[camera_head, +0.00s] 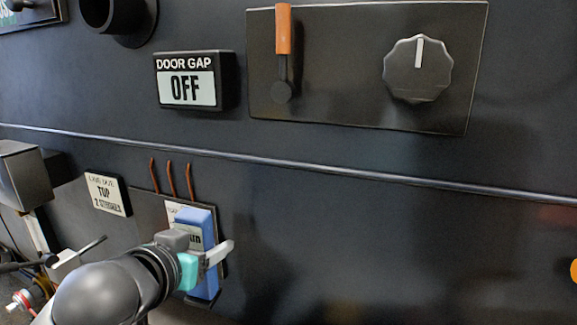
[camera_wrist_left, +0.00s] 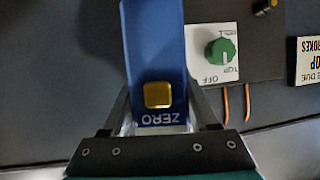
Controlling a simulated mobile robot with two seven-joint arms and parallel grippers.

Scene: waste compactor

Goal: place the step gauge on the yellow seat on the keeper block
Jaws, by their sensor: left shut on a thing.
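My left gripper (camera_head: 208,256) is shut on a blue, slab-shaped piece (camera_head: 209,228), which I take to be the step gauge. It is held upright in front of the dark wall. In the left wrist view the blue gauge (camera_wrist_left: 153,50) has a gold square button (camera_wrist_left: 158,95) and the word ZERO, between the two fingers of the gripper (camera_wrist_left: 162,115). Its far end is cut off by the frame. I cannot make out the keeper block or its yellow seat for certain. My right gripper is not in view.
A plate with a green knob (camera_wrist_left: 221,49) and orange-brown wires (camera_head: 171,178) is beside and behind the gauge. A lettered sign (camera_head: 107,193) is to its left. A rail (camera_head: 300,160) crosses the wall. A DOOR GAP OFF display (camera_head: 188,80) is above.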

